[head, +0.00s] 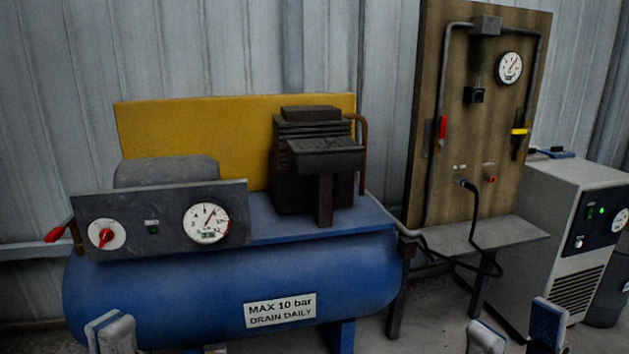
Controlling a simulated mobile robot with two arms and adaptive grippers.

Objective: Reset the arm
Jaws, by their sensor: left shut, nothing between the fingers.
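My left gripper (110,331) shows only its fingertips at the bottom left, in front of the blue tank. It is shut, with nothing held. My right gripper (516,332) shows two fingertips at the bottom right, spaced apart with bare floor between them. It is open and empty. The arms behind both grippers are out of the frame.
A blue compressor tank (180,285) with a grey gauge panel (168,236) stands ahead on the left. A wooden board (470,130) with pipes and a gauge stands behind a small bench (470,243). A white cabinet (540,228) stands at right.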

